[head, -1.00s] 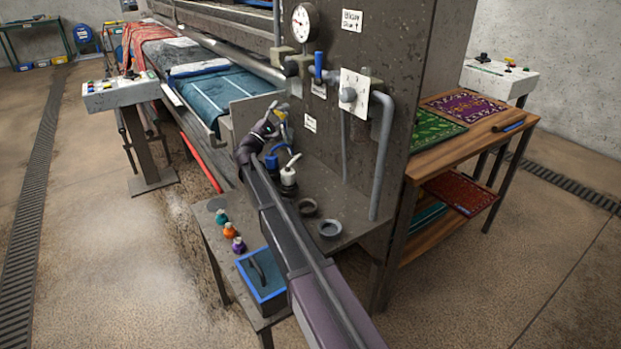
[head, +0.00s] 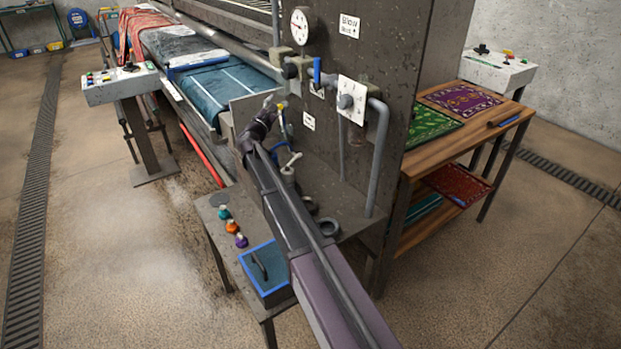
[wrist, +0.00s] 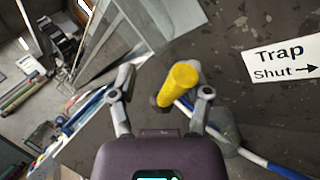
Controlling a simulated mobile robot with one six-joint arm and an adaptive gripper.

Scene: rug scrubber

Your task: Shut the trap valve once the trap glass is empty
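The yellow valve handle (wrist: 178,85) is a short thick bar in the wrist view, standing between my open fingers, closer to the right one. I cannot tell whether a finger touches it. My gripper (wrist: 163,88) also shows in the head view (head: 275,102), in front of the machine's end panel, with the yellow handle (head: 282,120) beside it. A white label (wrist: 283,59) reads "Trap Shut" with an arrow pointing right. A greyish rounded piece (wrist: 222,126) sits behind my right finger; I cannot tell whether it is the trap glass or what it holds.
A blue-and-white hose (wrist: 260,160) runs below the handle. A gauge (head: 299,25), a blue lever (head: 317,70) and a grey pipe (head: 380,150) are on the panel. A low table (head: 215,215) holds coloured bottles and a blue tray (head: 263,290). A wooden rug shelf (head: 465,135) stands right.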

